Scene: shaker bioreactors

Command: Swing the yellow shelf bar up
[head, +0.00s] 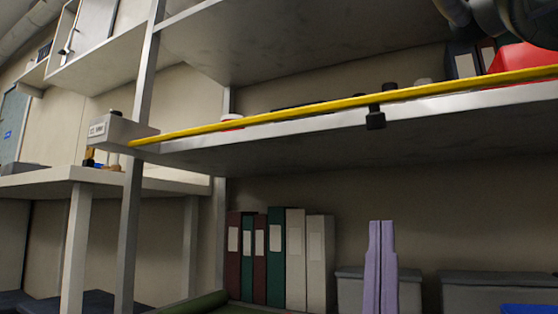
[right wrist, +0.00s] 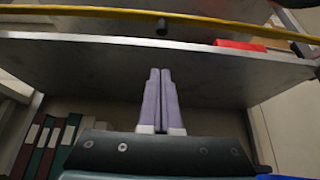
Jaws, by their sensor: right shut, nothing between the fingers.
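The yellow shelf bar (head: 300,110) runs along the front edge of the upper shelf (head: 330,140) in the head view. Its left end meets a pale bracket box (head: 115,130) by the upright post, and it leaves the frame at the right. The bar also crosses the top of the right wrist view (right wrist: 100,12). A small black fitting (head: 376,119) sits at the bar and shelf edge. My right gripper (head: 382,224), with lilac fingers, is shut and empty. It points up below the shelf, apart from the bar. It also shows in the right wrist view (right wrist: 160,72). My left gripper is not in view.
Binders (head: 276,257) stand on the lower shelf, left of my right gripper. Grey boxes (head: 490,292) are behind it and to its right. A red container (head: 525,58) and dark binders stand on the upper shelf at right. A metal post (head: 131,220) stands at left.

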